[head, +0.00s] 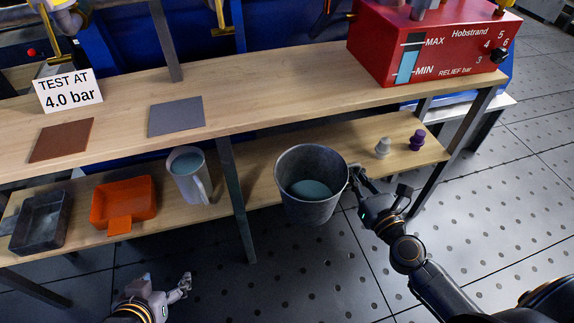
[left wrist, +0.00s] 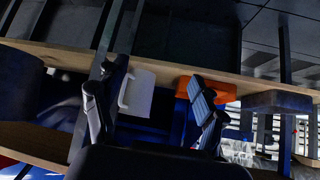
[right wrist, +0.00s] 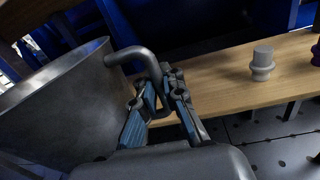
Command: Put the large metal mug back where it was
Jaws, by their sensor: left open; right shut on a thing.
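The large metal mug (head: 297,207) is dark grey and bucket-like, with bluish liquid inside. It is roughly upright at the lower shelf, its base overlapping the shelf's front edge in the head view; whether it touches the shelf is unclear. My right gripper (head: 357,178) is shut on the mug's handle, on its right side. In the right wrist view, the mug's wall (right wrist: 62,105) fills the left and the fingers (right wrist: 158,100) close around the tubular handle. My left gripper (head: 184,287) is open and empty, low in front of the shelf; its spread fingers show in the left wrist view (left wrist: 152,100).
The lower shelf (head: 268,185) holds a white jug (head: 193,188) of liquid, an orange tray (head: 124,198), a dark tray (head: 40,222), a grey fitting (head: 383,148) and a purple one (head: 417,141). A table leg (head: 236,195) stands left of the mug. A red box (head: 430,55) is above.

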